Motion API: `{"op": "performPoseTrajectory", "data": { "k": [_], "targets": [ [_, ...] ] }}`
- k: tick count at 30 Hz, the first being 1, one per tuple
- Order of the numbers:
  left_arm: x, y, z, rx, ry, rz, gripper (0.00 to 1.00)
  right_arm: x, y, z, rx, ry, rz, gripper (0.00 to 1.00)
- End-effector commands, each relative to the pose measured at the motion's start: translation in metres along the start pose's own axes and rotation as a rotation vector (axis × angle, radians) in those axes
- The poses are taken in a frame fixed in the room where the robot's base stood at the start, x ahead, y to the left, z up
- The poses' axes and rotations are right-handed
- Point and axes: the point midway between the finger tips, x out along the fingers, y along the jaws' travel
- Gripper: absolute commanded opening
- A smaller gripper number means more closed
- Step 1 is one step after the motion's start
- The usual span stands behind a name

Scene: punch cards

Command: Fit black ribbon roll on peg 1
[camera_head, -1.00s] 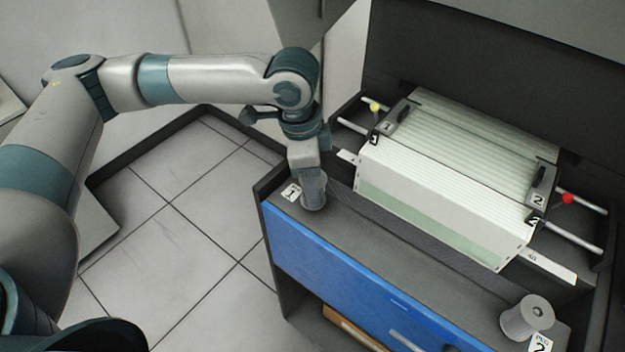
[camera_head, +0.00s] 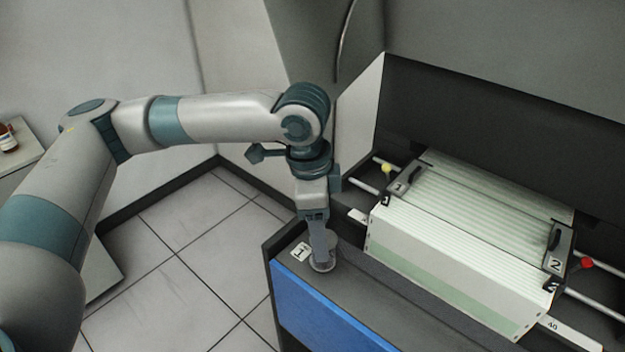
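My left gripper (camera_head: 322,256) points down at the peg 1 spot on the dark cabinet top, just right of the white "1" label (camera_head: 300,252). A grey round piece (camera_head: 322,267) shows at its fingertips, low against the cabinet top. I cannot tell whether this is the base of peg 1 or the rim of a roll. No clearly black ribbon roll can be made out. The fingers overlap in this view, so their gap is hidden. My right gripper is not in view.
A ribbed white block (camera_head: 450,270) with end clamps sits on rails to the right of the gripper. A yellow knob (camera_head: 386,168) and a red knob (camera_head: 587,262) stand at its ends. A blue panel (camera_head: 325,315) fronts the cabinet. A brown bottle (camera_head: 8,140) stands far left.

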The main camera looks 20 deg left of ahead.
Motion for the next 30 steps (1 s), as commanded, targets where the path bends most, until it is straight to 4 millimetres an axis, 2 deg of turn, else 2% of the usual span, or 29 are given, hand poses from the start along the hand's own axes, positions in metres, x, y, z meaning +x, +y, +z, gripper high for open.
{"op": "performPoseTrajectory", "data": {
  "k": [12, 18, 24, 30],
  "targets": [
    [-0.084, -0.001, 0.000, 0.000, 0.002, -0.003, 0.61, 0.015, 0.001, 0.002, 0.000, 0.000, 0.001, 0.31],
    [-0.115, 0.000, 0.000, 0.000, 0.002, -0.001, 0.61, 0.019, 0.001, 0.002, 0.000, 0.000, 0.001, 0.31],
    [-0.128, 0.000, 0.000, 0.001, 0.000, 0.001, 0.61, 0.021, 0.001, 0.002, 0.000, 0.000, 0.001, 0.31],
    [-0.130, 0.000, 0.000, 0.001, 0.000, 0.001, 0.61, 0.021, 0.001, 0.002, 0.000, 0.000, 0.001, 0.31]
  ]
}}
